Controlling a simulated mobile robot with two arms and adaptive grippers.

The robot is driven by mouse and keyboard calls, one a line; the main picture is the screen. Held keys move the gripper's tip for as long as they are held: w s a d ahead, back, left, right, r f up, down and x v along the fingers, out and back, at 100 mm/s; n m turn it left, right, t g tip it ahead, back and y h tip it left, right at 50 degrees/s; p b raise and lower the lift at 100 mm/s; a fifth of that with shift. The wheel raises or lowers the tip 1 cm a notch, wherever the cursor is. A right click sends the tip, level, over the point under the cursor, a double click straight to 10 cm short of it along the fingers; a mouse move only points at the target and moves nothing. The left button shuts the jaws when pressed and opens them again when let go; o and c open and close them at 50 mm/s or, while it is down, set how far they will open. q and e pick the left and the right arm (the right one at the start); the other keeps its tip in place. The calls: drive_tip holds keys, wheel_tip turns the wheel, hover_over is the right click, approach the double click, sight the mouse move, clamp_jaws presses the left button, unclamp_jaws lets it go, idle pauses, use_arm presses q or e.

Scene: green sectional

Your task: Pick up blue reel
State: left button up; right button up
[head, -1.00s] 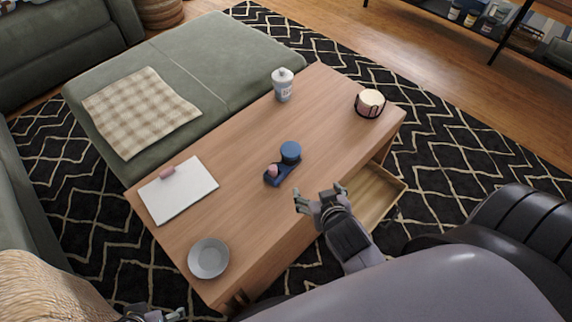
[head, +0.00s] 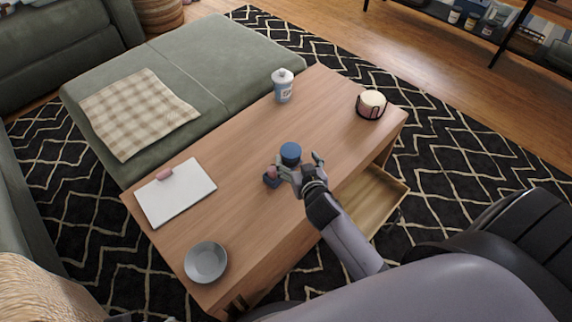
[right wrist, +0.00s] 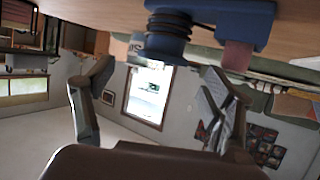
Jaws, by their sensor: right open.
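The blue reel (head: 290,151) has a round blue top and stands on the wooden coffee table (head: 240,150), by a dark blue base (head: 271,181) with a pink piece on it. In the right wrist view, where the table is at the top, the reel (right wrist: 168,40) shows dark windings, and the pink piece (right wrist: 237,55) is to its right. My right gripper (head: 299,163) is open and empty at the near side of the reel. In the right wrist view its fingers (right wrist: 158,80) are spread, with the reel ahead between them. I cannot tell whether they touch it.
A clipboard (head: 176,195) and a grey bowl (head: 206,262) lie on the table's left part. A white-and-blue canister (head: 283,88) and a candle in a dark holder (head: 371,104) stand at the far end. An open drawer (head: 372,203) juts out beneath my right arm.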

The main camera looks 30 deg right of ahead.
sight(291, 150)
drive_tip(key=shift+b+x, duration=0.85)
drive_tip(key=shift+x, duration=2.25)
drive_tip(key=shift+a, duration=0.2)
drive_tip(key=c, duration=1.2)
drive_tip(key=shift+c, duration=0.4)
drive_tip(key=shift+r, duration=0.15)
